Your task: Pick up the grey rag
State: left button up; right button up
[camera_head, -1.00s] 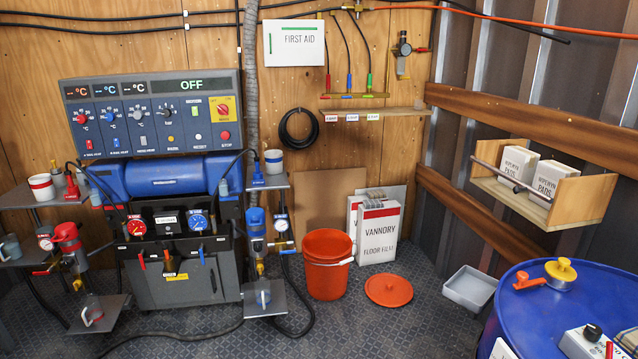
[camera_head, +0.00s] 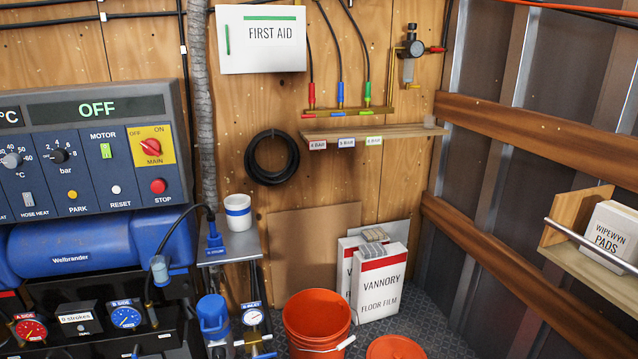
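I see no grey rag that I can make out in the head view. Neither of my grippers is in view. An orange bucket (camera_head: 317,322) stands on the floor at the bottom centre, and its inside is only partly visible. Small grey items (camera_head: 374,241) sit on top of the white Vannory floor film boxes (camera_head: 379,283); I cannot tell what they are.
The machine with its control panel (camera_head: 85,155) fills the left. A small shelf (camera_head: 232,246) beside it holds a white cup (camera_head: 238,212) with a blue band. A wall shelf (camera_head: 590,262) with Wipewyn pads (camera_head: 612,237) juts out at right. An orange lid (camera_head: 395,348) lies near the bucket.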

aim_at(377, 249)
jog(key=i+l+u, duration=0.15)
jog(key=i+l, duration=0.2)
jog(key=i, duration=0.2)
jog(key=i+l+u, duration=0.1)
jog(key=i+l, duration=0.35)
jog(key=i, duration=0.1)
